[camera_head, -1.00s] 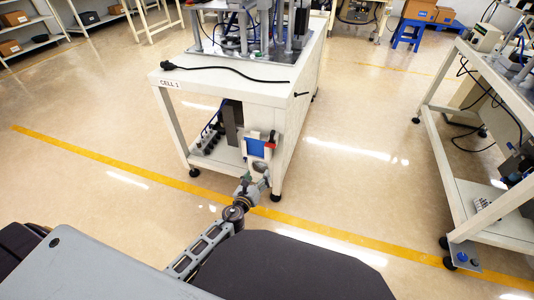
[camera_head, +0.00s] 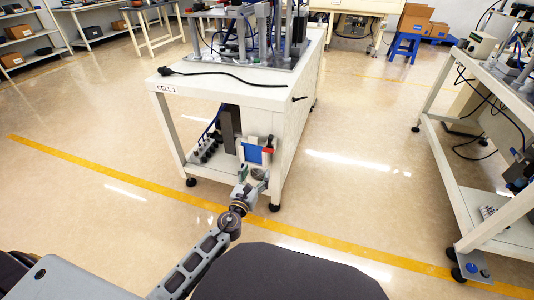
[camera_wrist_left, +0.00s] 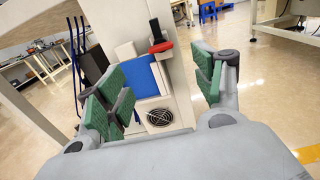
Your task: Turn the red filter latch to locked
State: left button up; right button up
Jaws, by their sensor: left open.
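The red latch (camera_head: 268,151) sits at the upper right of a pale unit with a blue panel (camera_head: 254,154), on the front of the CELL 1 bench. In the left wrist view the red latch (camera_wrist_left: 161,47) lies roughly level, with a dark upright part above it. The blue panel (camera_wrist_left: 143,78) is below left of it. My left gripper (camera_head: 253,178) is in front of the unit, below the latch. In the left wrist view its green-padded fingers (camera_wrist_left: 165,86) are spread wide with nothing between them. The latch appears ahead, between and beyond the fingertips. My right gripper is out of view.
The white CELL 1 bench (camera_head: 220,83) carries machinery and a black cable on top. A round fan grille (camera_wrist_left: 159,117) is below the panel. Another bench (camera_head: 463,195) stands at right. Open floor lies between the benches.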

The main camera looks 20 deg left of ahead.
pick_arm(q)
jog(key=shift+w, duration=0.15)
send_near(267, 152)
jog(key=shift+w, duration=1.3)
jog(key=shift+w+d+r+b, duration=0.15)
jog(key=shift+w+b, duration=0.3)
jog(key=shift+w, duration=3.2)
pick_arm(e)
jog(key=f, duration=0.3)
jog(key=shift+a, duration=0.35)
pick_arm(q)
jog(key=c, duration=1)
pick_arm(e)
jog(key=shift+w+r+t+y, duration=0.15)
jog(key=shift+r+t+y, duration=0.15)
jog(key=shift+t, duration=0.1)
